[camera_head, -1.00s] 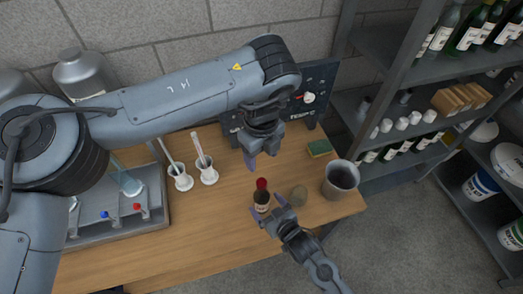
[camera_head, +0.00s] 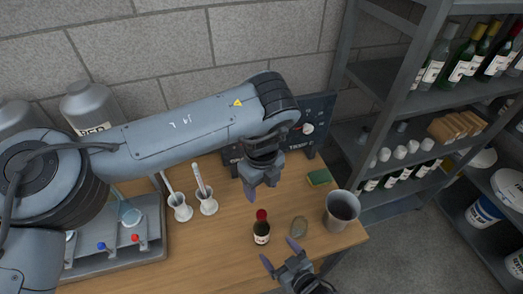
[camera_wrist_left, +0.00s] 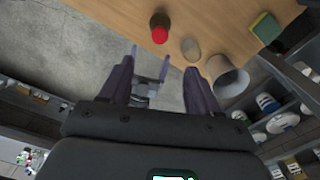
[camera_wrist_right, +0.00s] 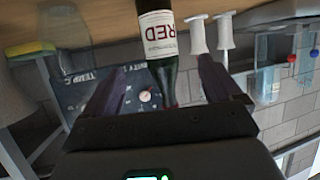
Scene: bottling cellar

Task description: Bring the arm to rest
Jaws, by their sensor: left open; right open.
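My left gripper (camera_head: 262,190) is open and empty above the back middle of the wooden table. My right gripper (camera_head: 281,254) is open near the table's front edge, in front of a dark bottle with a red cap. The bottle (camera_head: 261,230) stands upright on the table, apart from the right fingers in the head view. In the right wrist view the bottle (camera_wrist_right: 160,40), labelled RED, shows beyond the open fingers. In the left wrist view its red cap (camera_wrist_left: 159,34) lies beyond my open left fingers, and my right gripper shows between them.
A small see-through vessel (camera_head: 298,227) stands right of the bottle, with a grey bucket (camera_head: 341,207) beyond it. A green-yellow sponge (camera_head: 319,177) lies behind. Two white holders (camera_head: 207,205) stand left. A bottle shelf (camera_head: 400,100) rises at the right.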

